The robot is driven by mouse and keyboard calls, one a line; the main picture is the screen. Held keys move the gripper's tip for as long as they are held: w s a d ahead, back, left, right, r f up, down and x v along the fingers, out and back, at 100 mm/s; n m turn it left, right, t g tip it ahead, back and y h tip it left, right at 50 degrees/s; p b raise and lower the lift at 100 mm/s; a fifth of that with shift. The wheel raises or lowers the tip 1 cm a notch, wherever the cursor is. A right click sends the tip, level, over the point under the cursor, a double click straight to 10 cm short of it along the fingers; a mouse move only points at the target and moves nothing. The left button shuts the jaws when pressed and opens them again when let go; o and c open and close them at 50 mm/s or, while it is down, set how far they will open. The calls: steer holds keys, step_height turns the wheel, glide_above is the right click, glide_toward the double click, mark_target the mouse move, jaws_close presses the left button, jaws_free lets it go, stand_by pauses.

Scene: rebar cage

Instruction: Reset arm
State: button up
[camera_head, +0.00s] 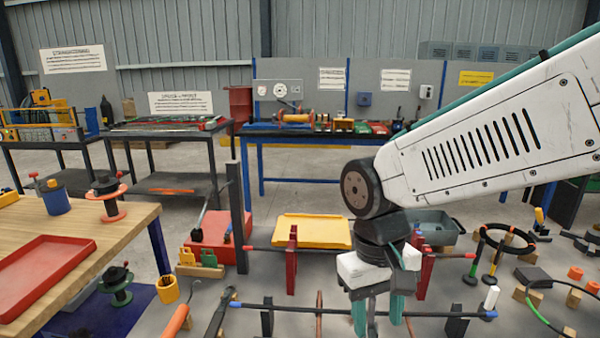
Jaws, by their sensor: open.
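My arm enters from the right, a white vented link sloping down to a dark joint, then to my gripper (378,312). A bar with blue ends (268,306) runs across at the gripper's height. I cannot tell whether the gripper touches it.
A wooden table (120,225) with a red tray (45,270) stands at left. A yellow tray (311,231), red posts (292,262) and a grey bin (437,224) surround the gripper. Workbenches line the back wall.

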steer(key=s+d+r+m+t, duration=0.1)
steer(key=s+d+r, duration=0.1)
steer(key=s+d, duration=0.3)
steer(key=s+d+r+m+t, duration=0.2)
steer(key=s+d, duration=0.3)
steer(key=d, duration=0.4)
steer(key=shift+d+r+y, duration=0.35)
steer(key=shift+r+y, duration=0.05)
steer(key=shift+r, duration=0.3)
steer(key=shift+s, duration=0.1)
